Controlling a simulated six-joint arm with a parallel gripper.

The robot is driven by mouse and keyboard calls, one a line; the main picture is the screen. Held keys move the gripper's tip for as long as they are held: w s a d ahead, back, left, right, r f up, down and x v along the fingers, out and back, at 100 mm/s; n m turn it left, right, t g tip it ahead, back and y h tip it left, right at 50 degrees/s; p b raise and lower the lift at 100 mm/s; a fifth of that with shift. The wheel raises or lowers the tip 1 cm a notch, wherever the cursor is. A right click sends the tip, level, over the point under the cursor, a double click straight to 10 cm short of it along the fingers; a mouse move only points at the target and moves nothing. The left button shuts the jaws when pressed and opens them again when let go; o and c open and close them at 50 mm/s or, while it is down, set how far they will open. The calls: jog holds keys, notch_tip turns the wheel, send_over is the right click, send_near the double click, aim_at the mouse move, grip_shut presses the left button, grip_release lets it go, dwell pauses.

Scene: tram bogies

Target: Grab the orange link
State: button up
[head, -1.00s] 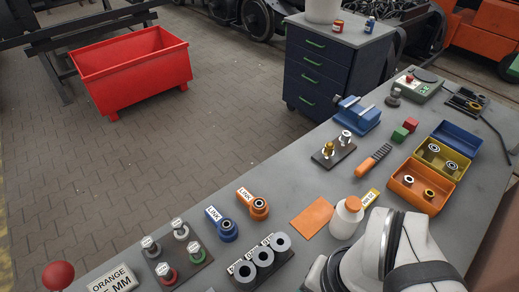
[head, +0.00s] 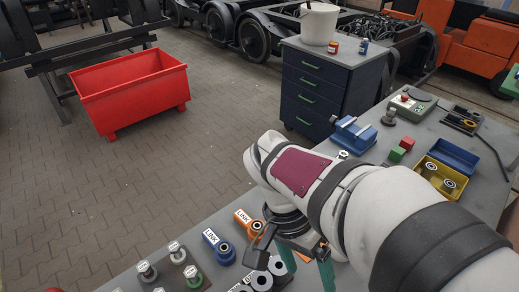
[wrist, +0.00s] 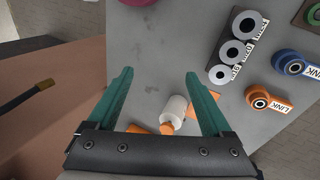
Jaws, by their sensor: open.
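The orange link (head: 253,224) lies on the grey bench, with a white LINK label and a dark-centred ring end. In the wrist view the orange link (wrist: 262,98) is at the right, outside my fingers. My gripper (head: 306,268) is open, its two teal fingers pointing down to the right of the link in the head view. In the wrist view my gripper (wrist: 160,73) has nothing between its fingertips but bare bench below. The gripper is apart from the link.
A blue link (head: 222,248) lies just left of the orange one. A holder with grey rings (wrist: 238,48) is close by. A white bottle (wrist: 173,110) with an orange cap stands below my fingers. The bench edge runs behind the links.

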jog(key=w+a+f+m+t+h, duration=0.1)
jog(key=w+a+f+t+h, duration=0.25)
jog(key=w+a, duration=0.35)
jog(key=w+a+f+m+t+h, duration=0.1)
jog(key=w+a+f+t+h, duration=0.1)
jog(key=w+a+f+h, duration=0.45)
jog(key=m+t+y, duration=0.1)
jog(key=t+y, duration=0.1)
jog(key=t, duration=0.3)
send_near(254, 227)
jog(key=shift+m, duration=0.3)
jog(key=x, duration=0.9)
jog(key=shift+w+d+f, duration=0.1)
jog(key=shift+w+d, duration=0.05)
jog(key=shift+d, duration=0.1)
grip_shut()
